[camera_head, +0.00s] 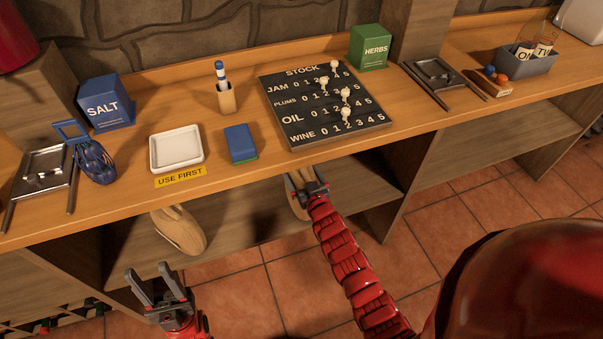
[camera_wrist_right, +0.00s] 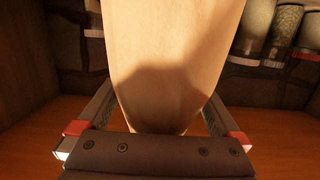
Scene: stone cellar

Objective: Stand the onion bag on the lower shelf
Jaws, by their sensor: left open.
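A dark blue netted bag (camera_head: 96,163) with a square loop lies on the counter. No label shows which is the onion bag. My left gripper (camera_head: 155,285) is open and empty, below the counter.
The counter holds a salt box (camera_head: 105,103), a white tray (camera_head: 176,149), a blue sponge (camera_head: 241,143), a stock board (camera_head: 325,105) and a herbs box (camera_head: 370,47). An upright panel (camera_head: 395,190) bounds the shelf at right. Jars (camera_wrist_right: 284,35) show behind the bag.

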